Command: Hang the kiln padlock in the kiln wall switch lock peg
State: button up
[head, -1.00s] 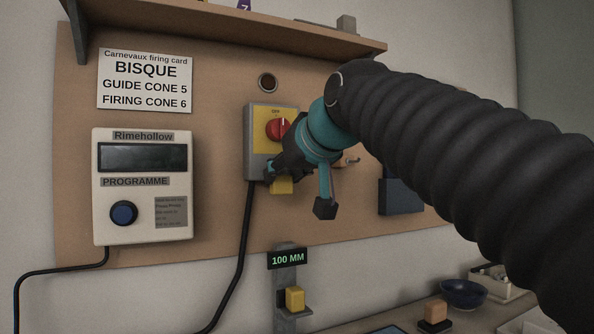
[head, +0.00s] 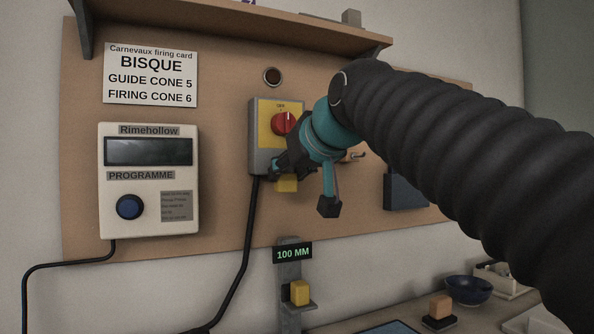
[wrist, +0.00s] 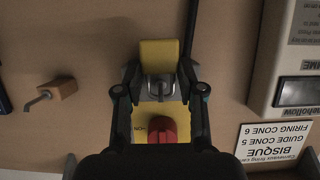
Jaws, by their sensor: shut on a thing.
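The yellow kiln padlock (wrist: 159,53) is between the fingers of my gripper (wrist: 159,76) in the wrist view, its grey shackle toward the switch. In the head view the padlock (head: 287,185) shows below my gripper (head: 283,167), at the lower edge of the kiln wall switch (head: 262,158). The switch is a grey box with a yellow plate and a red knob (head: 283,123); the knob also shows in the wrist view (wrist: 162,130). The lock peg is not clear, and I cannot tell whether the shackle is around it.
A wooden block with a metal hook (wrist: 57,91) is on the board beside the switch. A controller box (head: 149,183) is left of it, with a black cable between. Below, a yellow block (head: 299,292) sits on a stand with a 100 MM sign (head: 293,253). A shelf is above.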

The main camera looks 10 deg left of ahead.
jog(key=shift+f, duration=0.1)
jog(key=o, duration=1.3)
jog(key=shift+c, duration=0.2)
jog(key=v, duration=1.2)
